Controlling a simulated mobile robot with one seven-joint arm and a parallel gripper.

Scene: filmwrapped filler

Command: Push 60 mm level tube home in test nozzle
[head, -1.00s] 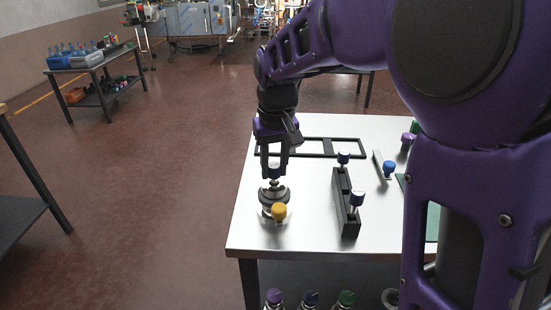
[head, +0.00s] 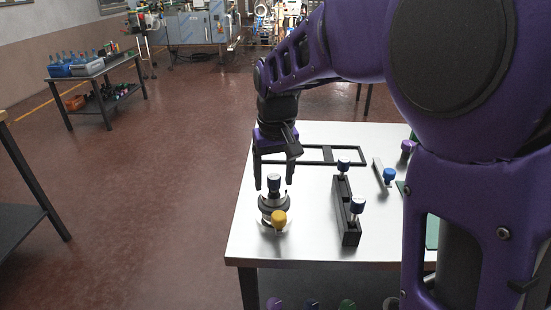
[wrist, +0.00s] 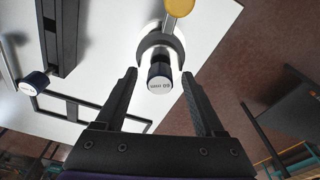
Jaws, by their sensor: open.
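The 60 mm level tube (head: 274,182) has a dark blue top with a white end. It stands upright in the dark, round test nozzle (head: 274,203) near the table's left edge. In the wrist view its white end (wrist: 160,86), marked 60, faces me, with the nozzle (wrist: 159,45) behind it. I cannot see how deep the tube sits. My gripper (head: 274,185) is open above the nozzle, fingers pointing down, one on each side of the tube top. In the wrist view both fingers (wrist: 159,76) stand clear of it.
A yellow knob (head: 279,219) sticks out at the nozzle's front. A flat black frame (head: 325,155) lies behind. A blue-knobbed piece (head: 389,175) and a purple-topped one (head: 407,147) lie farther right.

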